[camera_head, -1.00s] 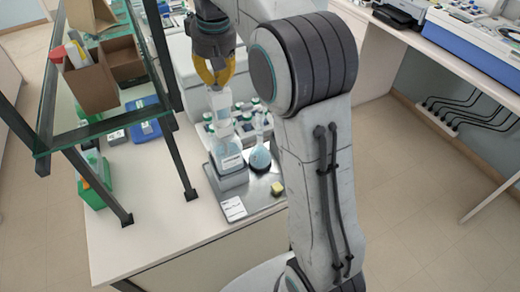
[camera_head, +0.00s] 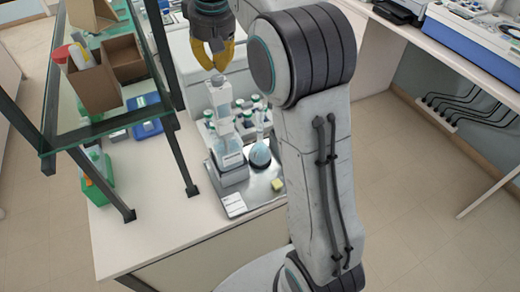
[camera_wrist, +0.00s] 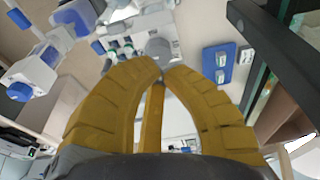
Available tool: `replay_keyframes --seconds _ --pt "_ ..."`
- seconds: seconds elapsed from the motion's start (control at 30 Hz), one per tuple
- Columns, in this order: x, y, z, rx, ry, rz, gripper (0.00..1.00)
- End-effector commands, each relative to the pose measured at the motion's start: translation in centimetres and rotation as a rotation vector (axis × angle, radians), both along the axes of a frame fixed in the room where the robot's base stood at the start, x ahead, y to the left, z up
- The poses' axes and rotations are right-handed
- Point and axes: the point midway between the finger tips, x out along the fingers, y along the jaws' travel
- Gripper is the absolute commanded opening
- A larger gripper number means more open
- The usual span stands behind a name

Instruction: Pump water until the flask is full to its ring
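The pump bottle (camera_head: 229,153) is clear with pale blue liquid and stands on a grey block on a metal tray (camera_head: 236,200). Its white pump head (camera_head: 217,86) stands up, just below my gripper (camera_head: 217,69). The flask (camera_head: 260,155) stands right of the bottle, with pale blue liquid in its round bulb and a narrow neck above. Its ring and the exact liquid level are too small to tell. My gripper's yellow fingers come together at their tips and hold nothing; they also show in the wrist view (camera_wrist: 161,70). Whether they touch the pump head I cannot tell.
Several green-capped bottles (camera_head: 240,108) stand behind the pump. A glass shelf (camera_head: 110,120) on dark posts, bearing cardboard boxes (camera_head: 92,82), is close on the left. A yellow block (camera_head: 278,185) and a white label card (camera_head: 233,203) lie at the tray's front.

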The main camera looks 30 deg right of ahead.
Motion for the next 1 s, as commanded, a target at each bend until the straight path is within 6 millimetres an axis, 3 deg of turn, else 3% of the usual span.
replay_keyframes --seconds 1.0 --pt "0.0 0.0 -1.0 0.0 0.0 0.0 0.0"
